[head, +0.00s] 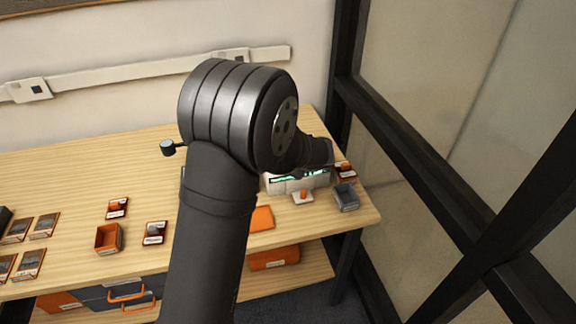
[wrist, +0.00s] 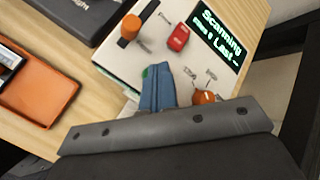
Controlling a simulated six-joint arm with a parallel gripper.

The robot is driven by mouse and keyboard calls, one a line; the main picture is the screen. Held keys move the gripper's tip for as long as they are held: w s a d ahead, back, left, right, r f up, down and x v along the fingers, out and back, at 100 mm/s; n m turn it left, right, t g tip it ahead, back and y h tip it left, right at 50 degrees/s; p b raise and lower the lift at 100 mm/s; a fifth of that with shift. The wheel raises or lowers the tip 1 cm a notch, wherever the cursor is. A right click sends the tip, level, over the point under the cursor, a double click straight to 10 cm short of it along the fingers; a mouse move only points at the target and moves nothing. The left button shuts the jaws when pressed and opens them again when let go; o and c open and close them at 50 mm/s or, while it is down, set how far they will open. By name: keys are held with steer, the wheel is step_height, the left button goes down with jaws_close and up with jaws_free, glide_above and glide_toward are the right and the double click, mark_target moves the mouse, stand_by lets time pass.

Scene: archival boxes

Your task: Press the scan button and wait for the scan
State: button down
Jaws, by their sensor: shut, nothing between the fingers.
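The scanner is a white box (wrist: 130,62) in the wrist view, with a dark screen (wrist: 220,37) that reads "Scanning" and "Last" in green letters. My gripper (wrist: 159,72) is shut and empty, its blue fingers together over the panel. A green part (wrist: 148,72), perhaps a button, shows beside the fingertips and is partly hidden by them. I cannot tell whether the fingers touch it. An orange rounded knob or button (wrist: 205,97) sits to the right of the fingers. In the head view the scanner (head: 300,184) shows beyond my arm, which hides the fingertips.
The panel also bears an orange knob (wrist: 130,27) and a red switch (wrist: 177,38). An orange tray (wrist: 38,90) lies to the left. A grey bin (head: 346,197) stands right of the scanner, near the table's edge. Small cases and an orange box (head: 108,238) stand at left.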

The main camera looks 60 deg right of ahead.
steer(key=shift+r, duration=0.9)
steer(key=shift+r, duration=2.5)
steer(key=shift+f, duration=0.1)
stand_by(1.2)
step_height(320, 180, up, 4)
stand_by(0.7)
